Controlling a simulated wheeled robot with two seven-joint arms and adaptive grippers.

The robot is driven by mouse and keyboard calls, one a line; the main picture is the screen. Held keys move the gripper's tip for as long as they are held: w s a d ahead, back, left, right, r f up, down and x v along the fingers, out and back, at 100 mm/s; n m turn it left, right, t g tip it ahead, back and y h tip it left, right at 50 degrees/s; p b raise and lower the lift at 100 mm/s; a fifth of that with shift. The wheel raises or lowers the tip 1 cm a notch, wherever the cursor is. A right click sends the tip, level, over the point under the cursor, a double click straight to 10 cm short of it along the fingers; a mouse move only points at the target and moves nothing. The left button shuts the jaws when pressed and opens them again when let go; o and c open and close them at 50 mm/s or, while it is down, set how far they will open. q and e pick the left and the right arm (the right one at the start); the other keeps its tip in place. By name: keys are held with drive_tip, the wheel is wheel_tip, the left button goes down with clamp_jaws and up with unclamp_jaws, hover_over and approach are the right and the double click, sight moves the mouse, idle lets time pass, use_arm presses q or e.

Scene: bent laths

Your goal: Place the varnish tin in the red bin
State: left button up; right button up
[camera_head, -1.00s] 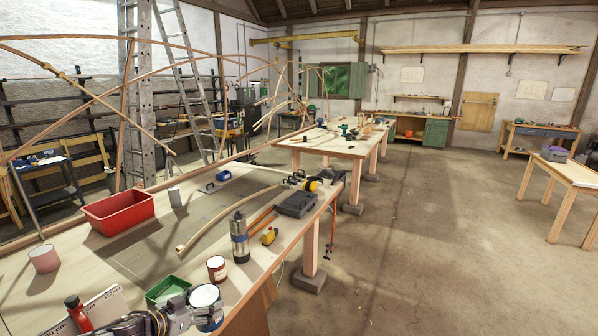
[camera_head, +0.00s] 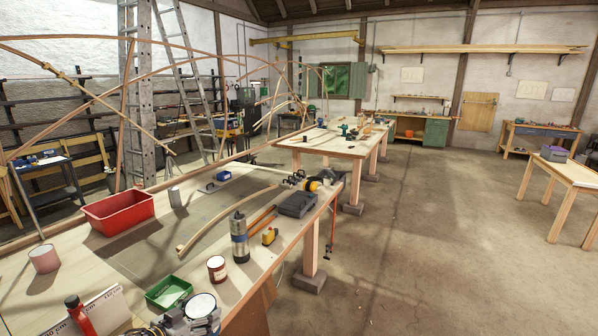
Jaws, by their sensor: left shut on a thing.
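The red bin (camera_head: 126,221) is an open box on the left part of the near bench, and its inside looks empty from here. My left gripper (camera_head: 188,318) is at the bottom edge of the view, near the bench's front. It is shut on a round tin with a pale top (camera_head: 201,304), which appears to be the varnish tin. The tin looks upright, and the gripper hides part of its side. The bin is apart from the tin, farther back and to the left. My right gripper is out of view.
A green tray (camera_head: 155,300) is just behind the held tin. A red-and-cream can (camera_head: 217,270), a metal flask (camera_head: 239,240) and a yellow item (camera_head: 269,236) stand to the right. A pink cup (camera_head: 44,260) and a red bottle (camera_head: 77,314) are at left; a grey cup (camera_head: 175,196) stands beside the bin.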

sight(193, 328)
use_arm(q)
drive_tip(key=shift+s+a+f+n+t+y, duration=0.15)
drive_tip(key=shift+s+f+n+y, duration=0.1)
drive_tip(key=shift+s, duration=0.3)
drive_tip(key=shift+s+a+f+n+t+y, duration=0.1)
drive_tip(key=shift+s+f+n+y, duration=0.15)
drive_tip(key=shift+s, duration=0.35)
drive_tip(key=shift+s+a+f+n+t+y, duration=0.2)
drive_tip(key=shift+s+n, duration=0.1)
drive_tip(key=shift+s, duration=0.25)
drive_tip(key=shift+s+a+f+n+y, duration=0.65)
drive_tip(key=shift+s+n+y, duration=0.2)
drive_tip(key=shift+s, duration=1.55)
drive_tip(key=shift+d+n+y, duration=0.85)
drive_tip(key=shift+d+y, duration=0.4)
drive_tip(key=shift+d, duration=2.9)
wheel_tip(193, 328, down, 14)
drive_tip(key=b, duration=1.4)
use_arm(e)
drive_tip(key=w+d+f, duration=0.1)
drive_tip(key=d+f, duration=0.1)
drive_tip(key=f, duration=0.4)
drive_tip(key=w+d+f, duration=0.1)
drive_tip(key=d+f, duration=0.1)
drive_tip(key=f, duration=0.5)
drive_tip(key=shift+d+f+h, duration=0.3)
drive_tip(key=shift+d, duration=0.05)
